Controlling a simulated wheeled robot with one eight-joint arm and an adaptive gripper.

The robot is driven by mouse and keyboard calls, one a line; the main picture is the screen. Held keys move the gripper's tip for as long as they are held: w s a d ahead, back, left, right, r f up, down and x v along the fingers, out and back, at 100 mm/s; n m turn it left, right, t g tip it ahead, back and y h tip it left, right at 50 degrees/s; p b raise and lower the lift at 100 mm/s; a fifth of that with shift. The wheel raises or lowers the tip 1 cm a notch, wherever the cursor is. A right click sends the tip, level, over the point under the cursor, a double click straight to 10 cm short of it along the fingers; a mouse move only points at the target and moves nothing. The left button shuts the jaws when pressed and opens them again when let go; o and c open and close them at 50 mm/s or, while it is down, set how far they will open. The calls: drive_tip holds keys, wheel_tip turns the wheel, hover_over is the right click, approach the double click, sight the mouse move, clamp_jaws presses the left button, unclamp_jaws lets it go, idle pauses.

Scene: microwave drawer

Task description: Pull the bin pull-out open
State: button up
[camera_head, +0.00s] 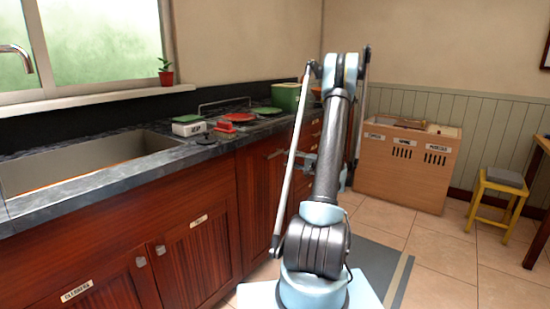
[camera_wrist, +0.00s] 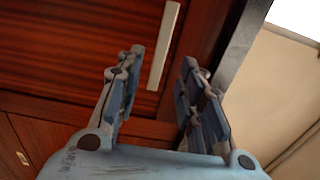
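A red-brown wood front (camera_wrist: 80,45) with a long pale bar handle (camera_wrist: 170,25) fills much of the wrist view; I cannot read a label naming it as the bin pull-out. In the head view, the narrow cabinet front (camera_head: 257,200) beside my arm appears closed. My gripper (camera_wrist: 163,58) is open, its two fingers apart with nothing held. The handle's lower end shows between the fingertips in the wrist view; I see no contact. In the head view, my gripper (camera_head: 298,160) is near the cabinet fronts, partly hidden by my arm.
The dark countertop (camera_head: 110,175) runs above the cabinets, with a sink, red and green dishes and a green box (camera_head: 286,97). A wooden bin unit (camera_head: 405,180) stands at the back, and a yellow stool (camera_head: 500,195) at right. Tiled floor (camera_head: 440,255) is clear at right.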

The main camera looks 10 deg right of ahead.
sight(276, 155)
drive_tip(key=x, duration=0.9)
drive_tip(key=shift+w+a, duration=0.2)
clamp_jaws()
